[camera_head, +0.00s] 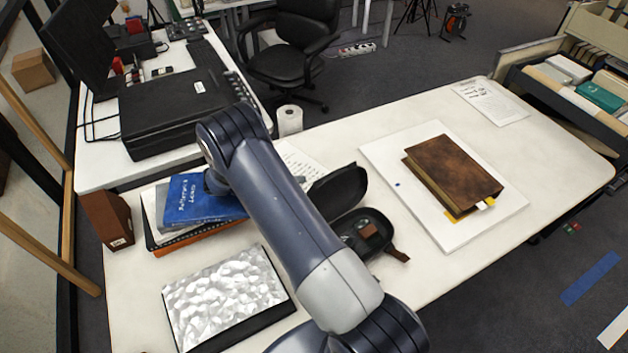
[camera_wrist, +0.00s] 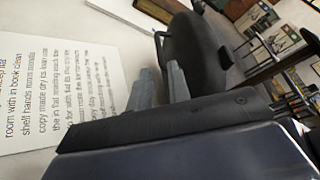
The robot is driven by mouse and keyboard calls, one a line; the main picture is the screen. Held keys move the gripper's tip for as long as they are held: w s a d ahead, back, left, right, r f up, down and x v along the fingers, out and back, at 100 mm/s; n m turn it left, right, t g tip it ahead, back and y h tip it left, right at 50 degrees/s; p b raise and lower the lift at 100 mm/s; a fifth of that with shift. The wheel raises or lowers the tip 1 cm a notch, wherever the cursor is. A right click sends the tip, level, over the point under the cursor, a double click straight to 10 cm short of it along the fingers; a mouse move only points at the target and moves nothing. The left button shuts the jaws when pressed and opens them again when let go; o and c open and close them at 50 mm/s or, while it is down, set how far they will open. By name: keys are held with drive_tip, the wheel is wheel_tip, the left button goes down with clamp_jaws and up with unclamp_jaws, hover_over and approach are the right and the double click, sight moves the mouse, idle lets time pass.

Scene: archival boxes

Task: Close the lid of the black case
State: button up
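The black case stands open on the white table. Its raised lid (camera_head: 340,188) leans back behind its base (camera_head: 368,238), which holds small items and is partly hidden by my arm. In the wrist view the dark rounded lid (camera_wrist: 193,52) is just beyond my gripper (camera_wrist: 160,78). The two grey fingers are a little apart, and the lid's near edge shows close to their tips. I cannot tell whether they touch it. In the head view my forearm hides most of the gripper; a small grey part shows left of the lid.
A brown book (camera_head: 452,172) lies on a white board (camera_head: 400,178) to the right. A blue book (camera_head: 192,200) tops a stack at left, near a silvery textured panel (camera_head: 225,297). A printed sheet (camera_wrist: 50,85) lies beside the gripper. A paper roll (camera_head: 289,120) stands behind.

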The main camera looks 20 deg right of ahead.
sight(330, 188)
drive_tip(key=shift+p+x, duration=1.3)
drive_tip(key=shift+x, duration=2.5)
drive_tip(key=shift+w, duration=0.1)
drive_tip(key=shift+c, duration=0.4)
clamp_jaws()
